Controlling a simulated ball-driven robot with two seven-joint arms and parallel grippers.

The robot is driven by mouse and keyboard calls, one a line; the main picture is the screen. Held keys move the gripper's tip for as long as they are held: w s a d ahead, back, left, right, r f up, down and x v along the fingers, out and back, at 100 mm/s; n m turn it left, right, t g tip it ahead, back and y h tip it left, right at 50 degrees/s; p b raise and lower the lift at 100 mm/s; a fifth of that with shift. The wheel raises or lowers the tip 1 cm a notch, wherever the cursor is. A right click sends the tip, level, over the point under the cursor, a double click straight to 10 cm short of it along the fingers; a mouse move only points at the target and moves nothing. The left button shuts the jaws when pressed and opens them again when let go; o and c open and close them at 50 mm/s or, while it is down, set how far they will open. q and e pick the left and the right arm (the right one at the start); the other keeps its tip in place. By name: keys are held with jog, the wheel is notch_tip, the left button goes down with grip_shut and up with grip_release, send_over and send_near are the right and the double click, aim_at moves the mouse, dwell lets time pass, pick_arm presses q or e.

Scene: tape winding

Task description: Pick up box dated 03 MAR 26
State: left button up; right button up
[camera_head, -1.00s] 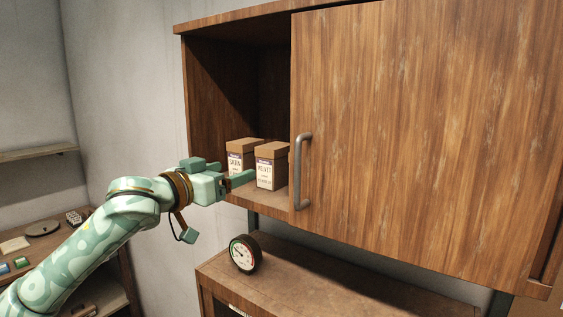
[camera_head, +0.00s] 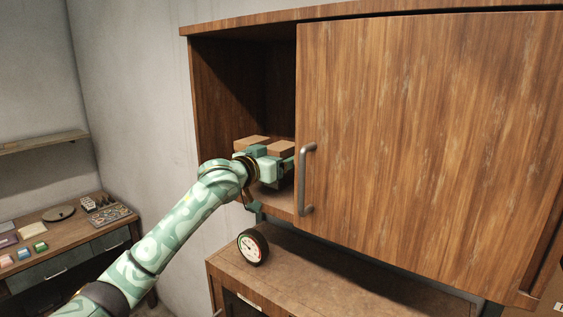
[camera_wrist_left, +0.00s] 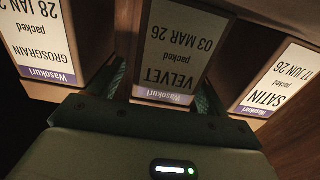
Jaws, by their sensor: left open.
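The box dated 03 MAR 26, labelled VELVET (camera_wrist_left: 172,50), is in the middle of the left wrist view, its label upside down. In the head view its brown lid (camera_head: 281,147) shows above my left gripper (camera_head: 284,166), which hides its front. My left gripper (camera_wrist_left: 160,92) is open, with one finger on each side of this box; whether they touch it I cannot tell. My right gripper is not in view.
The SATIN box (camera_wrist_left: 272,85), dated 17 JUN 26, and the GROSGRAIN box (camera_wrist_left: 40,38), dated 28 JAN, flank it closely. The cabinet's wooden door (camera_head: 400,140) with a metal handle (camera_head: 306,180) covers the right side. A round gauge (camera_head: 252,247) stands on the lower cabinet.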

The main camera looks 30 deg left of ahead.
pick_arm(q)
jog(key=shift+a, duration=0.15)
jog(key=c, duration=0.4)
jog(key=shift+f, duration=0.1)
jog(key=c, duration=0.7)
jog(key=shift+c, duration=0.2)
